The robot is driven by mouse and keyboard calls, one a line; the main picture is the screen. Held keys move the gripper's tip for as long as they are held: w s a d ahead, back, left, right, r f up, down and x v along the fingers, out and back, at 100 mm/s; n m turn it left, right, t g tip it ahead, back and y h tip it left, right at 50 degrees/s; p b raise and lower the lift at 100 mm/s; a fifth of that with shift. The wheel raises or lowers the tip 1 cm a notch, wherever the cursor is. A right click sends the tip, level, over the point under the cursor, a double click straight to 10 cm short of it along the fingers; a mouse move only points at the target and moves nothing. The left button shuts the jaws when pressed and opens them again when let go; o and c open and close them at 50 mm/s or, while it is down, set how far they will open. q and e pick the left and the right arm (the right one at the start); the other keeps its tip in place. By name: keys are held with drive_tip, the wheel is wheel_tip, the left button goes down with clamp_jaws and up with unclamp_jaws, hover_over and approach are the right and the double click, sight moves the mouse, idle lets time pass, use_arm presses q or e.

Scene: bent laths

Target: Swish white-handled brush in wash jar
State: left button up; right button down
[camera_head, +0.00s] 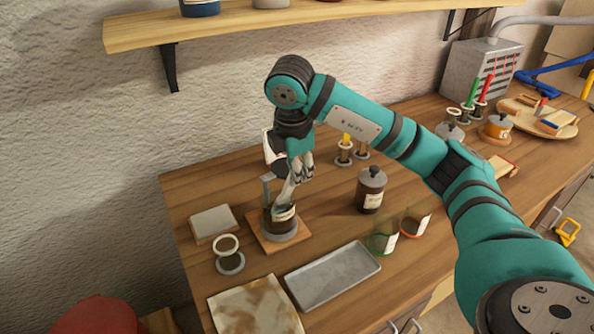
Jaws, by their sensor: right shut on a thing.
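My right gripper (299,168) is shut on the white-handled brush (287,191), with the arm reaching in from the right. The brush slants down from the fingers into the mouth of a dark glass jar with a pale label (284,213), which looks like the wash jar. The brush's lower end is hidden in the jar. The jar stands on a square wooden board (300,225), beside a grey upright piece (267,186). My left gripper is not in view.
A grey metal tray (332,276) and a stained cloth (255,306) lie in front. A ring stand (229,256) and a pale block (213,222) are left of the board. A lidded dark jar (371,190) and two glasses (416,220) stand right. A shelf (270,24) overhangs behind.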

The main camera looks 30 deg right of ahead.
wheel_tip(320, 180, up, 10)
drive_tip(key=s+d+p, duration=0.2)
drive_tip(key=d+p, duration=0.1)
drive_tip(key=p, duration=0.5)
drive_tip(key=shift+f, duration=0.1)
idle(1.0)
wheel_tip(320, 180, up, 5)
drive_tip(key=p, duration=0.4)
drive_tip(key=shift+p, duration=0.3)
